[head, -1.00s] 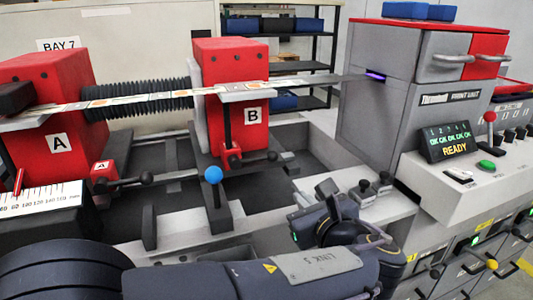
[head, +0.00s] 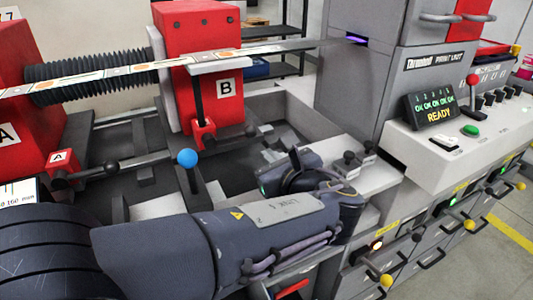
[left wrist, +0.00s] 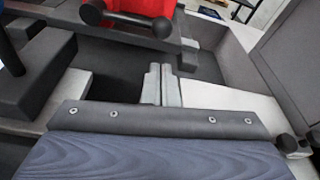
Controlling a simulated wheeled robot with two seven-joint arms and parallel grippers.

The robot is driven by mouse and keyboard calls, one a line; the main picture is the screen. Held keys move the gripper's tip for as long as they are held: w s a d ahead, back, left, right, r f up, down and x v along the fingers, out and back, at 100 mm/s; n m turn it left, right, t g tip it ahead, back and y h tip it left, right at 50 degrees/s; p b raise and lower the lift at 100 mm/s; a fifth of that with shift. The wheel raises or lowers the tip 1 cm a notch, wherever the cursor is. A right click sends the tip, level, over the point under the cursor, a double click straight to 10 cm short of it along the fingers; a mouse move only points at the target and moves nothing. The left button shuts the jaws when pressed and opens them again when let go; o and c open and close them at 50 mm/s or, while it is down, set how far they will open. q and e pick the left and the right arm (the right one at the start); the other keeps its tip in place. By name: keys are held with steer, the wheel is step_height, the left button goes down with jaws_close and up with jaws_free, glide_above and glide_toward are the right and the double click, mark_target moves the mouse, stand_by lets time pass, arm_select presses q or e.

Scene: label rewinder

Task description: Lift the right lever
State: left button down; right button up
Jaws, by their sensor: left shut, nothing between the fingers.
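Two low black levers show on the rewinder. One has a red block tagged A (head: 61,160) and a black rod with a black knob (head: 110,168). The other has a red block (head: 203,135) below the red housing B (head: 205,75) and a black knob (head: 250,130), farther right. A blue ball (head: 187,158) stands on a dark post. My left gripper (head: 268,154) is shut and empty, over the frame in front of and right of housing B's lever. Its fingertips (left wrist: 162,80) point toward a red block with black knobs (left wrist: 130,12) in the left wrist view. My right gripper is not in view.
A label web (head: 110,67) runs across above the levers into the grey print unit (head: 375,75). A red-knobbed stick (head: 473,85) stands on the right console. Black knobs (head: 360,158) sit on the ledge just right of my gripper. The dark bed is open between.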

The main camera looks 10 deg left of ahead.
mark_target(250, 140)
arm_select(q)
steer(key=x, duration=0.8)
steer(key=shift+w+b, duration=0.2)
steer(key=shift+b, duration=0.1)
steer(key=shift+r+n, duration=0.4)
steer(key=shift+r+n+t+h+b, duration=0.3)
steer(key=shift+r+n+b, duration=0.35)
steer(key=shift+r+n, duration=0.05)
steer(key=s+a+r+n+t+h+b, duration=0.1)
steer(key=a+r+n+b, duration=0.3)
steer(key=r+n+b, duration=0.5)
steer(key=shift+s+n+t+b, duration=0.5)
steer(key=shift+s+t+b, duration=0.35)
steer(key=shift+b, duration=0.3)
